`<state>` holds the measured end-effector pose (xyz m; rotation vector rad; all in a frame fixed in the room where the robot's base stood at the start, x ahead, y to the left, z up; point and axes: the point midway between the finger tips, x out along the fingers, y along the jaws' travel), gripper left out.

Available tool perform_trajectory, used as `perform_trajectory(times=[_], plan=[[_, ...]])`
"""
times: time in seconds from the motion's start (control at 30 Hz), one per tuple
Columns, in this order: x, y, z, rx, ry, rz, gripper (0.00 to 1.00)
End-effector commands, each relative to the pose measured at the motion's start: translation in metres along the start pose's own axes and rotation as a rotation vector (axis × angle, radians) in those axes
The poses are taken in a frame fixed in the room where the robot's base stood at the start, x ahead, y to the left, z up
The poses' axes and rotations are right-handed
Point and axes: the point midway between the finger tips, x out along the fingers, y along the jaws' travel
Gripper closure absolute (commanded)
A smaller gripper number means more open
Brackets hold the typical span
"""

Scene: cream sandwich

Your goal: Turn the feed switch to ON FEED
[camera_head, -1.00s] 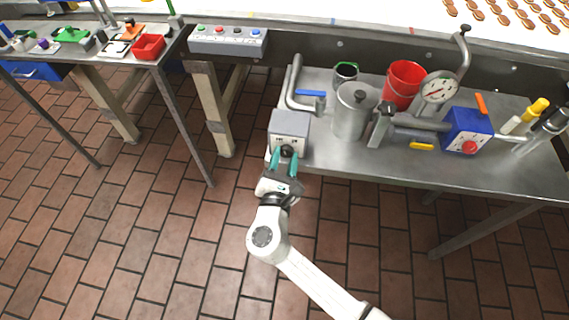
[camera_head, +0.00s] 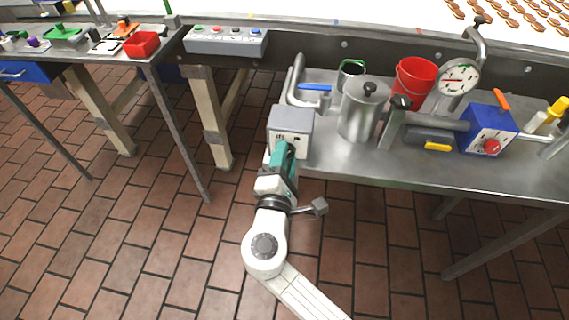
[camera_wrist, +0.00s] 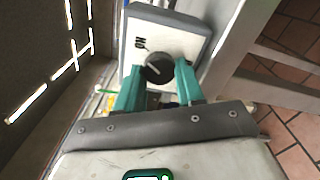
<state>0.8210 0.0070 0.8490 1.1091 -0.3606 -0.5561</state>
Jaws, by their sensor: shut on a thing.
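The feed switch is a grey box (camera_head: 290,118) on the front left edge of the steel table, with a dark round knob on its front face. The wrist view shows the knob (camera_wrist: 158,67) with a pale pointer line, and an "ON" label (camera_wrist: 140,42) beside it on the pale plate. My gripper (camera_head: 283,156) has its teal fingers at the box's front, turned so that one finger largely covers the other. In the wrist view the gripper (camera_wrist: 160,75) is shut on the knob, a finger on each side. The head view hides most of the knob.
A bent pipe (camera_head: 295,80), a lidded steel pot (camera_head: 359,115) and a red bucket (camera_head: 414,82) stand behind and right of the box. A blue box (camera_head: 486,130) with a red knob is farther right. The floor in front is clear.

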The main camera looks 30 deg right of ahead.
Motion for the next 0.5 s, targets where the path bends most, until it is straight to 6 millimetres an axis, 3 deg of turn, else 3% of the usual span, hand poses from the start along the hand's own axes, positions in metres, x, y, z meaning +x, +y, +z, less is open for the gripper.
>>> perform_trajectory(times=[0.5], plan=[[-0.0001,-0.0009,0.0003,0.068,-0.001,-0.003,0.93]])
